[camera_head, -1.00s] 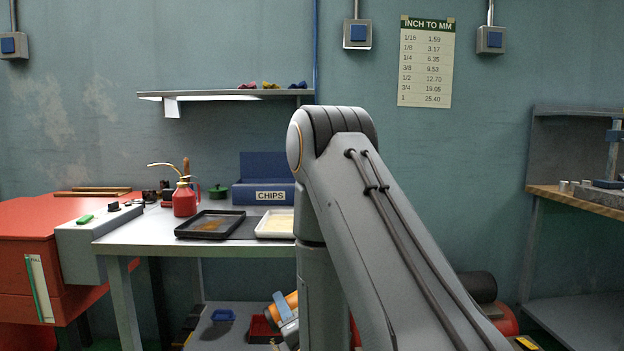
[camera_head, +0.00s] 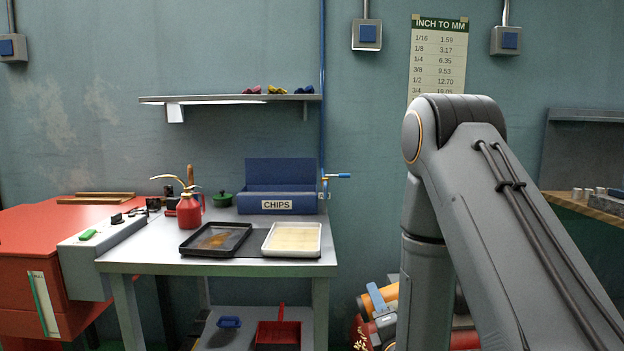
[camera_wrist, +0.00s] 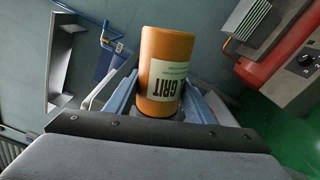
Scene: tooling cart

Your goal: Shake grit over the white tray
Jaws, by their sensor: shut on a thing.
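The white tray (camera_head: 292,254) lies on the right part of the grey bench, with a pale yellowish floor. My gripper (camera_wrist: 158,105) is shut on an orange grit container (camera_wrist: 166,58), whose white label reads GRIT upside down in the wrist view. In the head view the orange container (camera_head: 384,297) shows low beside my arm, tilted, below the bench top and to the right of the bench. It is apart from the tray. Part of the container and gripper is hidden behind my arm there.
A black tray (camera_head: 184,251) with a brownish patch sits left of the white tray. Behind them stand a blue CHIPS bin (camera_head: 291,188), a red oil can (camera_head: 189,211) and a green lidded pot (camera_head: 222,199). A wall shelf (camera_head: 230,98) hangs above. A red dustpan (camera_head: 279,333) is below.

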